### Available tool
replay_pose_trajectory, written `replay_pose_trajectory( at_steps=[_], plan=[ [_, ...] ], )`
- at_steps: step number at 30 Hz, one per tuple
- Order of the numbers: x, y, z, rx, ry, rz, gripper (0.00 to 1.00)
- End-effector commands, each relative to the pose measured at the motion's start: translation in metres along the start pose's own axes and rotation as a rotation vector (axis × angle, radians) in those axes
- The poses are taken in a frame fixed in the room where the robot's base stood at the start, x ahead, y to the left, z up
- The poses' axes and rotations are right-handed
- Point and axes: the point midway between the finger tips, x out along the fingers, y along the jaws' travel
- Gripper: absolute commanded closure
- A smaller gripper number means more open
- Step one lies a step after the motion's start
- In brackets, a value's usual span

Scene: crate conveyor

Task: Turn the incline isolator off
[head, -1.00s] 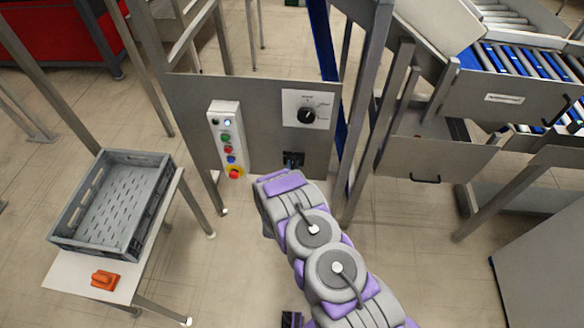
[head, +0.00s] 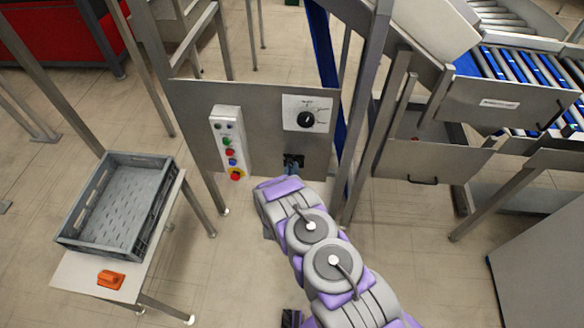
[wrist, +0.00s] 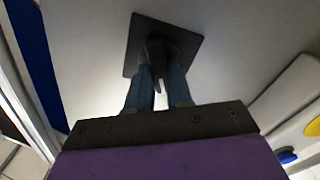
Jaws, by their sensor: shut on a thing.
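The isolator is a black square plate with a black handle (wrist: 155,52), mounted on a grey panel; it fills the top middle of the wrist view. In the head view the isolator (head: 294,160) sits low on the panel, partly hidden by my arm. My gripper (wrist: 160,75) has its two blue fingers on either side of the handle and is shut on it. In the wrist view the handle looks roughly lined up with the fingers. Any on or off marking on the plate cannot be read.
A rotary knob on a white plate (head: 306,115) is just above the isolator. A button box (head: 229,140) with coloured buttons is to its left. A grey crate (head: 112,248) and an orange object (head: 110,279) rest on a table at left. A roller conveyor (head: 510,80) is at right.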

Motion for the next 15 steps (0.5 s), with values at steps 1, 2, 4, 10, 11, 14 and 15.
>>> replay_pose_trajectory(
  at_steps=[1, 2, 4, 10, 11, 14, 15],
  plan=[
    [-0.0003, -0.0021, -0.0028, -0.044, 0.004, -0.005, 1.0],
    [-0.0003, -0.0024, -0.0028, -0.072, 0.004, -0.005, 1.0],
    [-0.0002, -0.0031, -0.003, -0.138, 0.004, -0.005, 1.0],
    [-0.0003, -0.0052, -0.0026, -0.328, 0.006, -0.005, 1.0],
    [-0.0003, -0.0055, -0.0025, -0.357, 0.006, -0.005, 1.0],
    [-0.0004, -0.0064, -0.002, -0.452, 0.006, -0.006, 1.0],
    [-0.0004, -0.0067, -0.0018, -0.489, 0.006, -0.006, 1.0]
  ],
)
